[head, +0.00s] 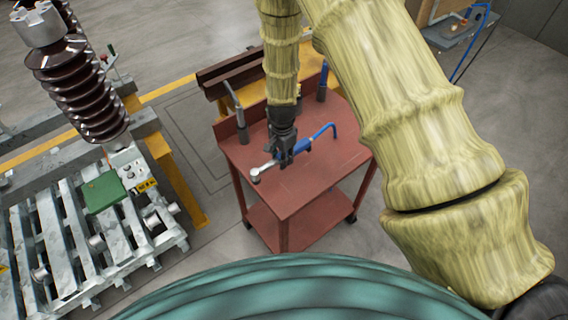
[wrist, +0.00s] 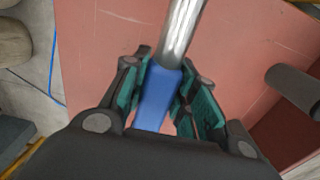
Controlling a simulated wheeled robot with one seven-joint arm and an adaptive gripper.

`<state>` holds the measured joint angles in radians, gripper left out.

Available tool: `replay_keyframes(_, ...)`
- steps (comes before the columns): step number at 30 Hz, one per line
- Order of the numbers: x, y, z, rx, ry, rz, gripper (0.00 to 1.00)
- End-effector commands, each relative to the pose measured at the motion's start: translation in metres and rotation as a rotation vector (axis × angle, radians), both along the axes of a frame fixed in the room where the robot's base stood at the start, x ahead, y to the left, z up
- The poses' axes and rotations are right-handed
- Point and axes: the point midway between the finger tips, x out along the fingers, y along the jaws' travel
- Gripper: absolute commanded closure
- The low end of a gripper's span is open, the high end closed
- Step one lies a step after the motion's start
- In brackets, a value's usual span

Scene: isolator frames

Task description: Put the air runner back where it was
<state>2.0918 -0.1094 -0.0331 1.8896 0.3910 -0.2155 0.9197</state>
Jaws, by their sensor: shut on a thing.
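My gripper (head: 284,158) is shut on the air runner, a tool with a silver head (head: 257,174) and a blue handle (head: 322,133). The head points to the lower left and the bent blue end to the upper right. In the wrist view, my gripper (wrist: 160,98) has its fingers on both sides of the blue grip (wrist: 157,92), and the silver shaft (wrist: 181,28) runs up out of it. The tool is over the red trolley top (head: 312,178). I cannot tell whether it touches the top.
Dark upright holders stand along the trolley's far side: one at the left with a grey tool (head: 240,115), one at the right with a blue-topped tool (head: 322,88). The trolley's front part is clear. A metal frame with a brown insulator (head: 85,90) stands at the left.

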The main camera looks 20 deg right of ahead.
Motion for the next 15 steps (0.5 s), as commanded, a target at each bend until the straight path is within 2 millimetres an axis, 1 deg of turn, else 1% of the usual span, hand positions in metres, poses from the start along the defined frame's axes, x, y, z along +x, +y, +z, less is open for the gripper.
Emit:
replay_keyframes(3,0.002,-0.005,0.000,0.000,0.000,0.000,1.00)
replay_keyframes(7,0.003,-0.006,-0.004,0.000,0.000,0.001,1.00)
replay_keyframes(15,0.003,-0.006,-0.031,0.000,0.000,0.001,1.00)
